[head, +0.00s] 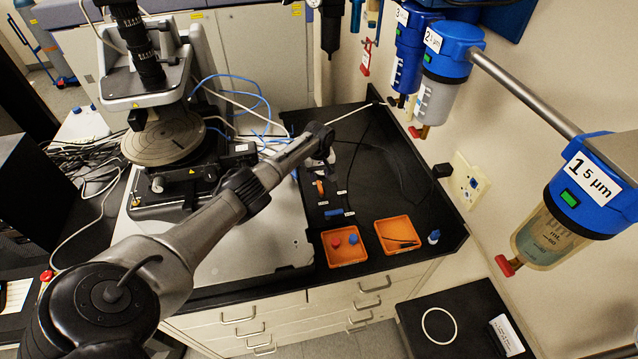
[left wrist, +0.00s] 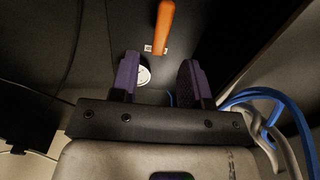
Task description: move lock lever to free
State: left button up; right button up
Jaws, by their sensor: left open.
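My left gripper (head: 320,166) reaches over the black bench from the left, with its jaws partly hidden by the wrist in the head view. In the left wrist view, the two dark purple fingers of this gripper (left wrist: 159,75) stand apart with nothing held between them. An orange handle (left wrist: 164,25), possibly the lock lever, lies beyond the fingertips, apart from them. A small white label is at its near end. In the head view the orange handle (head: 320,187) shows just below the gripper. I cannot tell its lock position. My right gripper is not in view.
Two orange trays (head: 347,259) (head: 398,246) sit at the bench's front. A blue-capped bottle (head: 434,237) stands beside them. The profiler's round stage (head: 163,137) is left. Blue filter housings (head: 596,190) hang along the right wall. A white disc (left wrist: 143,75) shows behind the left finger.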

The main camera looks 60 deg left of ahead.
aim_at(319, 184)
pick_arm(q)
jog(key=shift+f+b, duration=0.65)
jog(key=shift+f, duration=1.55)
jog(key=shift+c, duration=0.4)
grip_shut()
